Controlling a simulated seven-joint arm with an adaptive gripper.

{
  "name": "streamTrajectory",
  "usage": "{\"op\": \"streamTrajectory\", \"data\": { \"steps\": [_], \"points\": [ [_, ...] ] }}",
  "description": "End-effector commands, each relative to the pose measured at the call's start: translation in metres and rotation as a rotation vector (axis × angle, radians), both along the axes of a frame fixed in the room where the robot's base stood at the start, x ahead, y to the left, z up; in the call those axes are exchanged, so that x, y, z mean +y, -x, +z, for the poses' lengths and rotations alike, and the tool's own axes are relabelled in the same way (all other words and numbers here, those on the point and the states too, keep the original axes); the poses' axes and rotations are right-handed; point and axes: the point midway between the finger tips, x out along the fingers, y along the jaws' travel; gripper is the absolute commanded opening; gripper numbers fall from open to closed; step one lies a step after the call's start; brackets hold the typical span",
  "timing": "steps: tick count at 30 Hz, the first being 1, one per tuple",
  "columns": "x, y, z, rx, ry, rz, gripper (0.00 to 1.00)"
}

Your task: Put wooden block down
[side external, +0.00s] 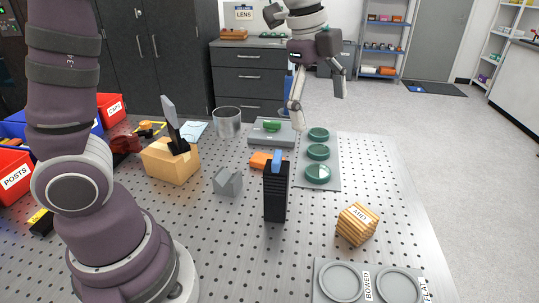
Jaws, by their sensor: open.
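A wooden block (357,226) with light and dark stripes and a small white label rests on the perforated table at the front right, turned at an angle. My gripper (319,108) is well behind it, above the far part of the table, near the grey instrument and the green discs. Its two fingers are spread, with nothing seen between them. The gripper is apart from the block.
A black ribbed tower (275,195) stands mid-table beside a grey angled block (228,182). Green discs (318,153) sit in a row on a plate. A tray marked BOWED and FLAT (371,296) lies in front. A tan box (171,165) and a clear cup (228,123) stand left.

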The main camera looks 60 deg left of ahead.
Motion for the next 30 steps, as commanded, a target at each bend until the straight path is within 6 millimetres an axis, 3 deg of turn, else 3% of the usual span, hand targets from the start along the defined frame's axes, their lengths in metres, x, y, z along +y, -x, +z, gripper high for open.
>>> {"op": "streamTrajectory", "data": {
  "steps": [2, 6, 9, 12, 30],
  "points": [
    [0.014, 0.034, 0.009, -0.046, 0.095, 0.334, 0.85],
    [0.032, 0.088, -0.001, -0.105, 0.286, 0.885, 0.85],
    [0.039, 0.113, -0.015, -0.134, 0.397, 1.155, 0.85],
    [0.043, 0.125, -0.026, -0.148, 0.465, 1.308, 0.85],
    [0.043, 0.129, -0.03, -0.146, 0.487, 1.361, 0.85]
  ]
}}
